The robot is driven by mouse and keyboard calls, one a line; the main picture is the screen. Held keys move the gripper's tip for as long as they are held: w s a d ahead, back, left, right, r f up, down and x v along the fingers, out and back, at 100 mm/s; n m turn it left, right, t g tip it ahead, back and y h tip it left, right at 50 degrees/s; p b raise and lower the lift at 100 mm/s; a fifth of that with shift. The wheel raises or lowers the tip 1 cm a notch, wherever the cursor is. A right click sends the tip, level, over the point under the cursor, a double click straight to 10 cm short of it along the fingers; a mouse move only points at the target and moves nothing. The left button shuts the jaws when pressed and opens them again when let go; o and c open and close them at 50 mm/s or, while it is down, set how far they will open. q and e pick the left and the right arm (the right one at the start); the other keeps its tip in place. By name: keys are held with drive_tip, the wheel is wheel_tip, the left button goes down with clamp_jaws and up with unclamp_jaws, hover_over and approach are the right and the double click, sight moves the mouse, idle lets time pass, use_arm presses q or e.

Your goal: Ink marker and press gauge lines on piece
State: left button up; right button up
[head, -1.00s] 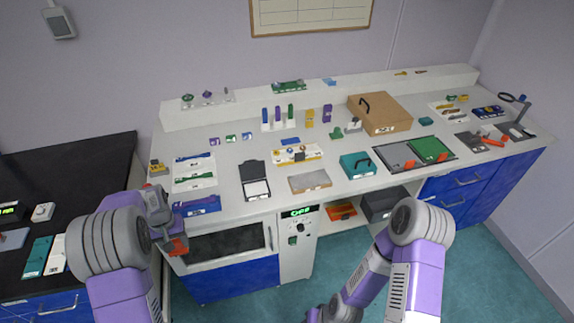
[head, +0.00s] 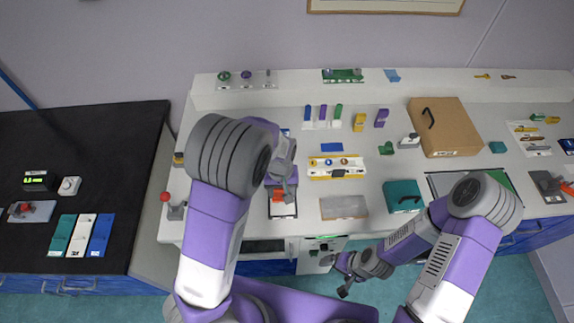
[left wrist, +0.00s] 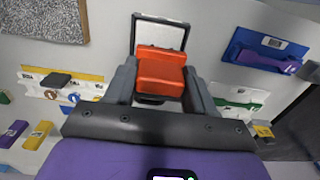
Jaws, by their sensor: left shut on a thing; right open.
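My left gripper (head: 281,182) is over the white bench. It is shut on a red-orange block, the marker (left wrist: 160,72), which sits between its fingers in the left wrist view. Just beyond the block is an open black case with a pale pad (left wrist: 160,36); its pale part also shows below the gripper in the head view (head: 284,208). I cannot tell whether the marker touches it. My right gripper (head: 344,289) is open and empty, low in front of the bench. Which item is the piece is not clear; a small dark item (head: 338,173) lies on a yellow-edged white board (head: 322,163).
A speckled grey plate (head: 344,207) lies right of the pad, with a teal box (head: 403,196) beyond it. A cardboard box (head: 445,127) stands farther back. In the left wrist view, a purple tool on a blue holder (left wrist: 262,55) lies right of the pad.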

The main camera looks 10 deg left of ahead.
sight(281, 197)
use_arm(q)
drive_tip(key=shift+d, duration=0.1)
drive_tip(key=shift+s+r, duration=0.15)
drive_tip(key=shift+s, duration=0.3)
drive_tip(key=shift+w, duration=0.1)
wheel_tip(281, 197, down, 5)
drive_tip(key=b, duration=0.3)
drive_tip(key=shift+b, duration=0.3)
drive_tip(key=shift+f+b, duration=0.35)
drive_tip(key=shift+f, duration=0.25)
use_arm(e)
drive_tip(key=shift+s+f, duration=0.2)
drive_tip(key=shift+f, duration=1.85)
use_arm(q)
drive_tip(key=shift+f+b, duration=0.35)
drive_tip(key=shift+f, duration=0.15)
use_arm(e)
drive_tip(key=shift+f, duration=0.35)
drive_tip(key=shift+r, duration=0.1)
